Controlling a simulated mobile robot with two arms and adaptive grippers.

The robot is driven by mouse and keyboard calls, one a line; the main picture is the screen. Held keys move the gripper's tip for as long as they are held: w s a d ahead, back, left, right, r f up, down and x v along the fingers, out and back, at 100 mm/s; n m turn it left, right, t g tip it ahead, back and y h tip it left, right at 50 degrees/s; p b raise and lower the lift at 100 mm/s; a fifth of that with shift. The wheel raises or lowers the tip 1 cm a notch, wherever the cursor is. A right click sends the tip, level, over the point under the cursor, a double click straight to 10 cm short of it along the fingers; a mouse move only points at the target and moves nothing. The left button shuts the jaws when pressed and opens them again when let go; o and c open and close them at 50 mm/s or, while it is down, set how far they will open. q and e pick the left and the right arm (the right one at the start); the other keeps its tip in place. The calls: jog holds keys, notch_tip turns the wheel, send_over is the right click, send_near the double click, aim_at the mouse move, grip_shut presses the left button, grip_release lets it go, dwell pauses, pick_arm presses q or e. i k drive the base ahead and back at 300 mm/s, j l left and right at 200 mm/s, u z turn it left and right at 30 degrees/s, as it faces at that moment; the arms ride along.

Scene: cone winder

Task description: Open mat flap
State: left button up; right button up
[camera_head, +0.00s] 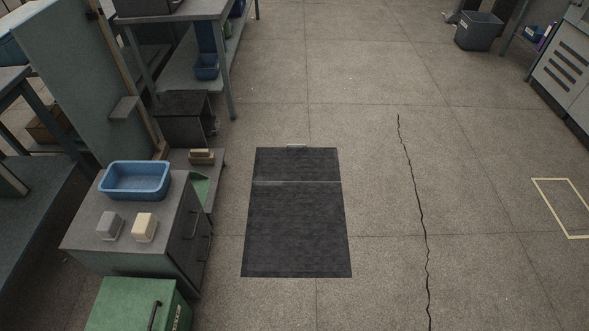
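A dark grey mat (296,235) lies flat on the concrete floor in the middle of the view. A thin light line crosses it and marks off the flap (297,164), its shorter far section. The flap lies flat, level with the rest of the mat. A small light tab or handle (297,146) sits at the middle of the flap's far edge. What is under the flap is hidden. Neither of my grippers shows in this view.
A grey cabinet (105,249) with a blue tray (136,179) and two small blocks stands left of the mat. A green box (132,307) is in front of it. A grey bin (478,31) stands far right. The floor right of the mat is clear, with a long crack.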

aim_at(271, 164)
jog(key=i, duration=0.45)
jog(key=i+l+u, duration=0.25)
jog(key=i, duration=0.35)
jog(key=i+l+u, duration=0.2)
jog(key=i, duration=0.35)
jog(key=i+l+u, duration=0.25)
jog(key=i+l, duration=0.3)
